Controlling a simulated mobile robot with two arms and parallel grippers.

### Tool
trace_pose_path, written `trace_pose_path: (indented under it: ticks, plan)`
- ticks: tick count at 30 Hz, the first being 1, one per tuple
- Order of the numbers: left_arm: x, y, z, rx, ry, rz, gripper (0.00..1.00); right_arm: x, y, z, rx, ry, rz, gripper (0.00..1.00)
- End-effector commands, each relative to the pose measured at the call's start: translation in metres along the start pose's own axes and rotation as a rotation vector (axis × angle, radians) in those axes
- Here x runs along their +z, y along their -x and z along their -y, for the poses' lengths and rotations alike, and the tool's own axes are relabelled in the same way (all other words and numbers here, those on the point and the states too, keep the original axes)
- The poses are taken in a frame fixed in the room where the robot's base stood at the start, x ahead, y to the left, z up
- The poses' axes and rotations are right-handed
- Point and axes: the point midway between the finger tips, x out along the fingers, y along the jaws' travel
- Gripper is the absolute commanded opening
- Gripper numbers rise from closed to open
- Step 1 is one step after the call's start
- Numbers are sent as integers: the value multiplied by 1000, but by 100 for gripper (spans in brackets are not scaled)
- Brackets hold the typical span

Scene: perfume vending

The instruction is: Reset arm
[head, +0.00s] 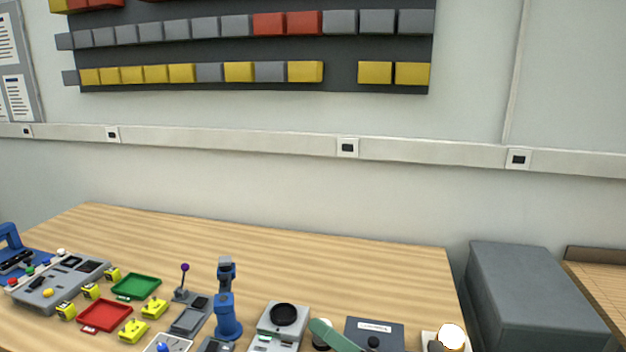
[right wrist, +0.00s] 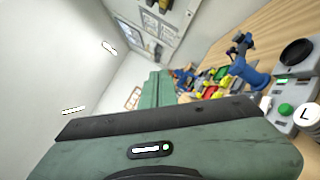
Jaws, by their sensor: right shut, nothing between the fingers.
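My right gripper (head: 320,327) shows as a green finger at the bottom edge of the head view, in front of the table's near instruments. In the right wrist view its green fingers (right wrist: 158,80) are together, with nothing seen between them. The green gripper body fills the bottom of that view. My left gripper is in neither view.
A wooden table (head: 350,255) carries a grey scale-like device (head: 270,342) with a black disc, a small blue robot arm (head: 228,315), a red tray (head: 104,315) and a green tray (head: 136,287). A grey box (head: 530,285) stands right of it. The table's back strip is clear.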

Motion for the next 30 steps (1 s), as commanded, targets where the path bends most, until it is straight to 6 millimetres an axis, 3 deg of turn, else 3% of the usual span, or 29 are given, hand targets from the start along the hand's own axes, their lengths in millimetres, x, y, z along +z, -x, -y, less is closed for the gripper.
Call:
trace_pose_path:
  ticks: [2,4,6,8,12,16,21,30]
  plan:
    - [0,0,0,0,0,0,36,30,16,4,-44,-260,241,0]
    - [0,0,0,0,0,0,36,52,42,22,-105,-488,443,0]
    - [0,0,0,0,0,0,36,60,76,48,-186,-715,636,0]
    - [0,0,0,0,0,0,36,56,110,73,-268,-909,795,0]
    - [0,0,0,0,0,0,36,8,192,119,-497,-1318,1119,0]
    - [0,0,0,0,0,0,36,-51,248,132,-697,-1580,1319,0]
    - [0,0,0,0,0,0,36,-111,293,124,-902,-1782,1473,0]
    - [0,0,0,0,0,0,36,-190,343,86,-1211,-2006,1638,0]
